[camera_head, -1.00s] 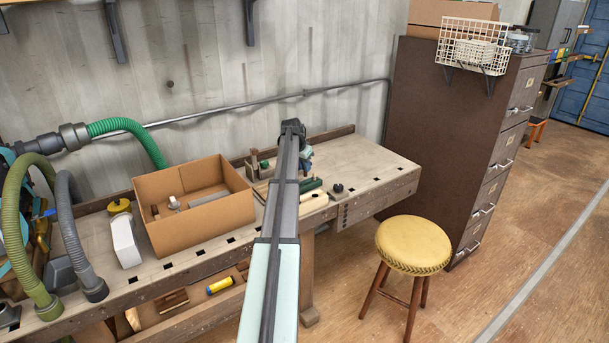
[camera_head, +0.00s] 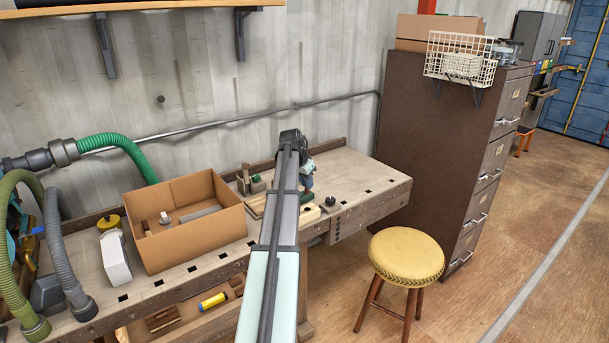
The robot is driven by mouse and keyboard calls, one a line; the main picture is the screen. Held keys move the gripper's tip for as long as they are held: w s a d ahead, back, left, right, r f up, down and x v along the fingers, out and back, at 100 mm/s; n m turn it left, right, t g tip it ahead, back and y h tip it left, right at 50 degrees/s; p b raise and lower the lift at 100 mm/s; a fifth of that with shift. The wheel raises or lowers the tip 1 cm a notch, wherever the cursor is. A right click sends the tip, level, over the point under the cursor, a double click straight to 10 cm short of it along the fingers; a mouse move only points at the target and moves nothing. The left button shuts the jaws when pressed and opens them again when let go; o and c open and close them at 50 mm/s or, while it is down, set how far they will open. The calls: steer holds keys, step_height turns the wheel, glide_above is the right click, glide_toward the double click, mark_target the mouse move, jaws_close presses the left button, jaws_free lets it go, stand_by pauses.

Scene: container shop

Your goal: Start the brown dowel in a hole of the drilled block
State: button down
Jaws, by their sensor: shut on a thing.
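My gripper (camera_head: 307,189) shows only partly at the end of my arm, low over the right half of the workbench. My arm hides much of it and the bench spot around it. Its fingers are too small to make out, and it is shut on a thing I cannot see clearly. The brown dowel cannot be told apart here. A pale wooden block (camera_head: 310,215) lies at the bench's front edge, just below my gripper in the picture; I cannot make out holes in it, so I cannot tell whether it is the drilled block.
An open cardboard box (camera_head: 195,243) with small parts stands left of my arm. A wooden holder (camera_head: 250,180) stands behind, near the wall. A small dark knob (camera_head: 331,201) sits right of the pale block. The bench's right end is clear. A yellow stool (camera_head: 407,256) stands in front.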

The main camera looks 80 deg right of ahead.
steer(key=shift+a+f, duration=0.1)
steer(key=shift+f, duration=2.85)
steer(key=shift+f, duration=1.2)
stand_by(0.8)
steer(key=c, duration=1)
jaws_free()
steer(key=shift+r, duration=0.1)
steer(key=shift+r, duration=3.4)
